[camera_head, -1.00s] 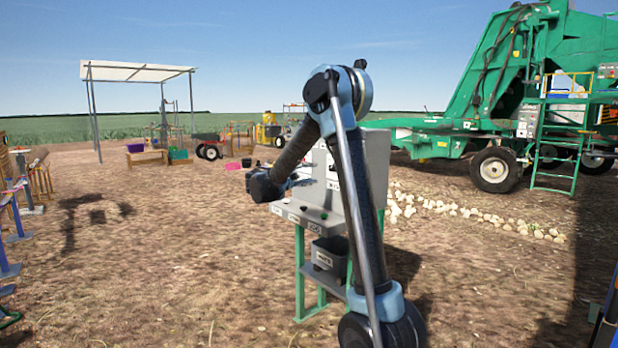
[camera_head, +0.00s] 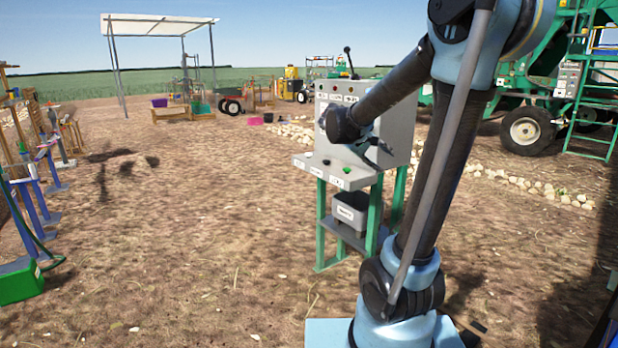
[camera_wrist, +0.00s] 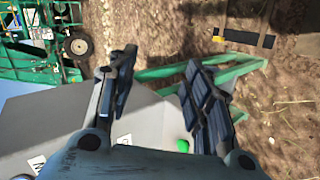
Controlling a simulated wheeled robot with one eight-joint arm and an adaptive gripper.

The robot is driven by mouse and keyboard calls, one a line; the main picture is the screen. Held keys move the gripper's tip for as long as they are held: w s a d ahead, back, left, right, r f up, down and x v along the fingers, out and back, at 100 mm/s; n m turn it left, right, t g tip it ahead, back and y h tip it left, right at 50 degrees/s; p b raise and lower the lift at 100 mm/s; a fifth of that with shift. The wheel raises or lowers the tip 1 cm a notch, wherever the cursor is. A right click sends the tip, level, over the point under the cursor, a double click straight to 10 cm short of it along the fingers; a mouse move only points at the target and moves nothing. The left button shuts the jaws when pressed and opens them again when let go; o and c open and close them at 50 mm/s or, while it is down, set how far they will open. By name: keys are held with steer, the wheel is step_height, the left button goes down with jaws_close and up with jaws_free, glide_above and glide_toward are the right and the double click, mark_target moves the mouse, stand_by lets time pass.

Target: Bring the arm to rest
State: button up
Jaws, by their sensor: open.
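My arm rises at the right of the head view, its upper joint near the top edge, and its forearm slants down to the left. My gripper (camera_head: 375,150) is in front of the grey control panel stand (camera_head: 390,112), its fingers partly lost against the panel. In the wrist view my gripper (camera_wrist: 157,75) has its two dark fingers spread apart with nothing between them. The grey panel stand (camera_wrist: 60,125) lies behind the fingers there, with a green knob (camera_wrist: 183,145) near the right finger. I cannot tell the exact gap between gripper and panel.
A grey bin (camera_head: 350,211) sits on the stand's lower shelf. A green machine (camera_head: 545,85) stands at the back right, with a row of stones before it. Blue tool racks (camera_head: 35,195) and a green box (camera_head: 20,282) are at left. Bare ground between is open.

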steer(key=s+f+m+g+y, duration=0.1)
steer(key=s+f+y, duration=0.1)
steer(key=s+f, duration=0.5)
steer(key=s+f+m+g+y, duration=0.1)
steer(key=s+f+y, duration=0.15)
steer(key=s, duration=0.75)
steer(key=s+a+f+m+y, duration=0.2)
steer(key=s+a+f+y, duration=0.3)
steer(key=s+f, duration=0.3)
steer(key=s, duration=0.4)
steer(key=shift+s+a+f+g, duration=0.2)
steer(key=shift+a+f+g, duration=0.05)
steer(key=shift+f+g, duration=0.15)
steer(key=shift+w+f, duration=0.15)
steer(key=shift+w, duration=0.3)
steer(key=shift+c, duration=0.2)
